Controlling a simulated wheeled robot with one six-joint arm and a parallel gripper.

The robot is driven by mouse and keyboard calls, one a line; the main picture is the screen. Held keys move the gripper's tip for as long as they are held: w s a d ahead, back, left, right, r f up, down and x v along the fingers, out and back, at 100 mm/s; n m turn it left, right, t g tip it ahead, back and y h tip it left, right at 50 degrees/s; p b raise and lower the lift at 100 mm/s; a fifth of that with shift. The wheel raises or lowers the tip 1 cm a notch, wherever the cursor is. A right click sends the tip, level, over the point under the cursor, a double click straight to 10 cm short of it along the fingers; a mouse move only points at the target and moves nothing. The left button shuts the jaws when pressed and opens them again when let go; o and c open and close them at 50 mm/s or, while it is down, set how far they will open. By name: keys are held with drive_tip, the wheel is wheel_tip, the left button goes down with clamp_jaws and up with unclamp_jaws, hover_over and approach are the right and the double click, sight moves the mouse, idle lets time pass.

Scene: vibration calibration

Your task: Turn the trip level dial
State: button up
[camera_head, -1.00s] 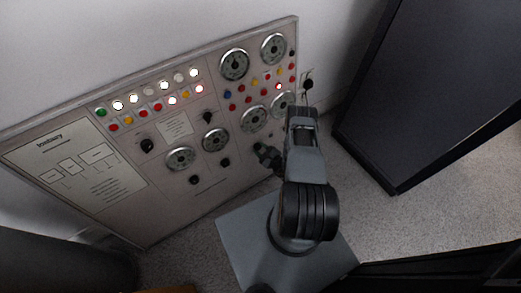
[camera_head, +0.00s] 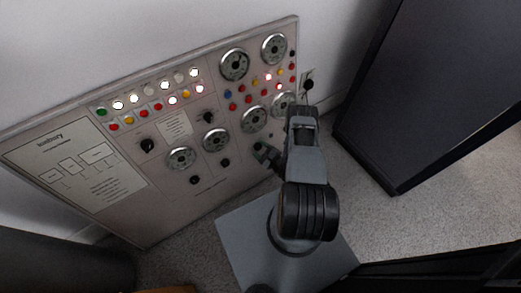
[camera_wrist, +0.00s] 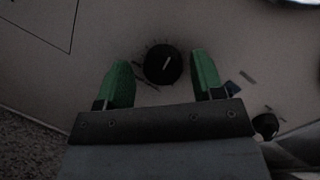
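A round black dial (camera_wrist: 163,65) with a white pointer line sits on the grey panel in the wrist view. Its pointer tilts slightly right of vertical. My gripper (camera_wrist: 162,78) is open, with one green fingertip to the left of the dial and one to the right. Gaps show between the fingertips and the dial. Markings around the dial are too blurred to read, so I cannot confirm its label. In the head view my gripper (camera_head: 264,152) is at the lower right of the control panel (camera_head: 128,208), and the dial there is hidden or too small to tell.
Another black knob (camera_wrist: 265,124) is right of my gripper in the wrist view. The panel carries several round gauges (camera_head: 234,65), lamps and black knobs (camera_head: 147,146). A large dark cabinet (camera_head: 440,90) stands to the right. Carpet (camera_head: 365,160) shows between panel and cabinet.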

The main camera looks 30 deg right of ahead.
drive_tip(key=shift+o, duration=0.3)
drive_tip(key=shift+d, duration=0.1)
drive_tip(key=p+v, duration=0.2)
drive_tip(key=v, duration=1.1)
drive_tip(key=shift+s, duration=0.4)
drive_tip(key=shift+r, duration=0.1)
